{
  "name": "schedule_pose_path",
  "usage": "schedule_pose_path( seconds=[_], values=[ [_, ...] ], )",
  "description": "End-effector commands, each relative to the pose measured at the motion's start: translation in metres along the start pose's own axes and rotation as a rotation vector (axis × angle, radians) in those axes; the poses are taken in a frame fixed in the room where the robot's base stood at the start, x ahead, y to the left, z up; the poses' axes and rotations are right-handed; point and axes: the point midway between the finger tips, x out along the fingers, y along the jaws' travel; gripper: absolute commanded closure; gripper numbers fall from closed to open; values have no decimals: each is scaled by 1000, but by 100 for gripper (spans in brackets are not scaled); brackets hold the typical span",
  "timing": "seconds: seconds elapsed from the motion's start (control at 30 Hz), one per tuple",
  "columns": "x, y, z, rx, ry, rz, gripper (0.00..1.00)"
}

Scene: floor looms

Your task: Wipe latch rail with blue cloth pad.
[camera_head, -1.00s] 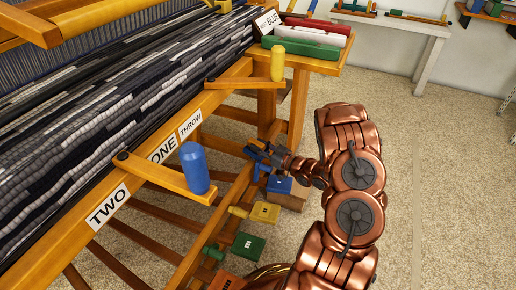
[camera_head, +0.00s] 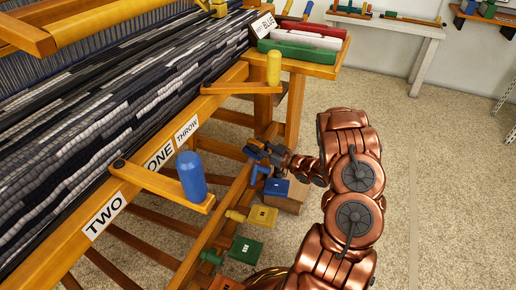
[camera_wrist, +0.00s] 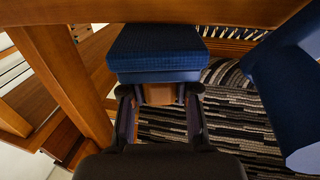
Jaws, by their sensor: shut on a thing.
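My gripper (camera_head: 258,154) is low beside the front of the wooden loom in the head view, small and partly hidden by my arm. In the wrist view my gripper (camera_wrist: 161,107) is shut on the blue cloth pad (camera_wrist: 157,48), a thick dark blue block with a woven top. A wooden rail (camera_wrist: 215,11) crosses the top of the wrist view, right by the pad's far edge. I cannot tell whether pad and rail touch, or whether this is the latch rail. The pad cannot be made out clearly in the head view.
A large blue part (camera_wrist: 282,85) stands close on the right in the wrist view, and a wooden post (camera_wrist: 62,75) on the left. The carpet (camera_head: 445,180) to the right is clear.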

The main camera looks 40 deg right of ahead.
Motion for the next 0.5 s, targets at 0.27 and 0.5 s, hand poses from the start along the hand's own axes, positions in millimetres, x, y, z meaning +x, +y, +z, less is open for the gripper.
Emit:
schedule_pose_path(
  seconds=[0.27,0.5],
  values=[
    [1,0,-23,-2,4,-1,100],
    [1,1,-44,-5,6,-1,100]
  ],
)
